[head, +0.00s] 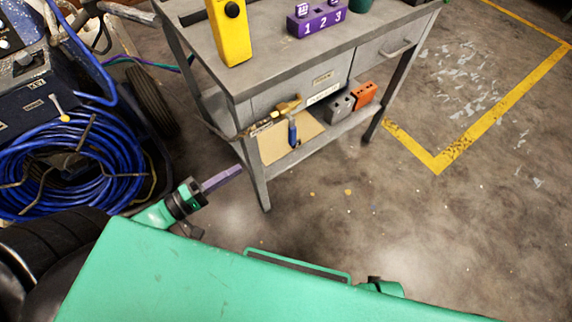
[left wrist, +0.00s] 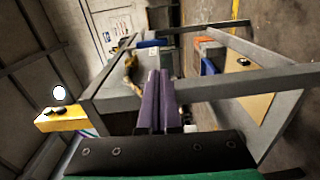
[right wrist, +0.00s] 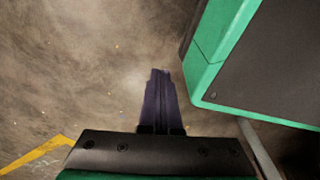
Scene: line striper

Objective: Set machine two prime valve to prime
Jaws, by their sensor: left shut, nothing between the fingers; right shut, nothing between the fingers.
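A machine (head: 40,80) with a dark blue body and a coil of blue hose (head: 75,165) stands at the left of the head view, cut off by the frame edge. No number can be read on it. A small lever with a pale tip (head: 58,106) sticks out on its front above the hose; I cannot tell whether it is the prime valve. My left gripper (head: 238,170) is shut and empty, right of the hose coil and before the cart; its purple fingers show in the left wrist view (left wrist: 160,100). My right gripper (right wrist: 158,75) is shut and empty above bare floor.
A grey cart (head: 290,65) carries a yellow device (head: 229,35) and a purple block numbered 1 2 3 (head: 317,20). Its lower shelf holds a brush (head: 292,132) and an orange block (head: 365,94). A black wheel (head: 153,100) stands between machine and cart. Floor at right is clear.

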